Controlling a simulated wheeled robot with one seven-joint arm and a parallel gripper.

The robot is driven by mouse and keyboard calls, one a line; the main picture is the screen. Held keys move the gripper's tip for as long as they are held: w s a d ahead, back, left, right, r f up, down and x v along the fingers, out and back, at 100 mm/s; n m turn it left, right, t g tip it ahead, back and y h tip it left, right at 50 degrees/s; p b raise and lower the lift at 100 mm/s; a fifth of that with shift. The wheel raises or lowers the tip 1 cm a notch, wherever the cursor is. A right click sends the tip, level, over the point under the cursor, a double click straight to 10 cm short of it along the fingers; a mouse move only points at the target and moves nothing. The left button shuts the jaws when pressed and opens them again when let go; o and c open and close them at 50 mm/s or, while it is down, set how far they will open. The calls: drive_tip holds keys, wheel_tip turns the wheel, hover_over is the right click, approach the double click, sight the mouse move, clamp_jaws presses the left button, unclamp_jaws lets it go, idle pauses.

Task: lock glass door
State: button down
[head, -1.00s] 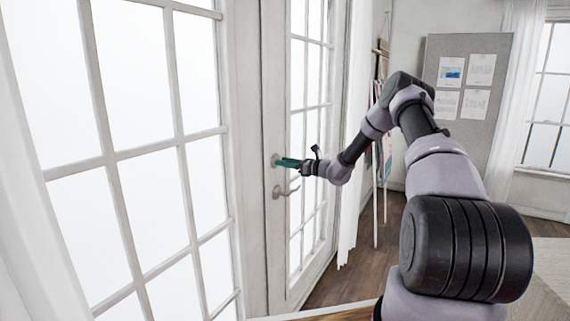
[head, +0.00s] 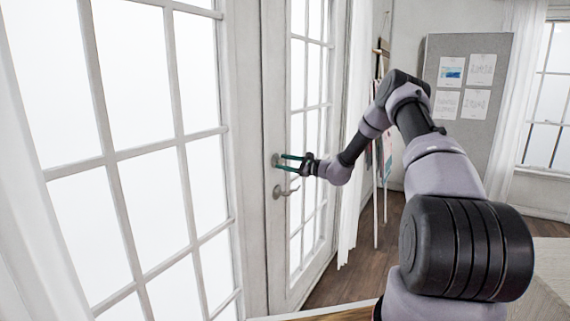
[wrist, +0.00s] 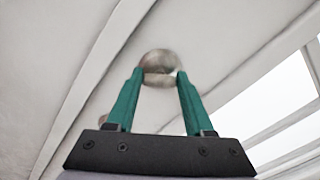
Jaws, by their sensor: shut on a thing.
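The white glass door (head: 293,240) stands closed in its frame in the head view. The turn's exact angle is hard to tell. Part of another metal piece shows behind the left finger.
Tall paned windows (head: 140,150) fill the left side. A white curtain (head: 352,150) hangs just right of the door. A grey pinboard (head: 460,110) with papers stands at the back right. A wooden edge (head: 330,312) shows at the bottom.

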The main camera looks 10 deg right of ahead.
drive_tip(key=n, duration=0.5)
drive_tip(key=shift+s+f+n, duration=0.1)
drive_tip(key=shift+f+n, duration=0.05)
drive_tip(key=shift+n, duration=0.15)
drive_tip(key=n, duration=0.5)
drive_tip(key=shift+f, duration=0.1)
drive_tip(key=shift+n, duration=0.3)
drive_tip(key=shift+c, duration=1.4)
unclamp_jaws()
drive_tip(key=v, duration=1.1)
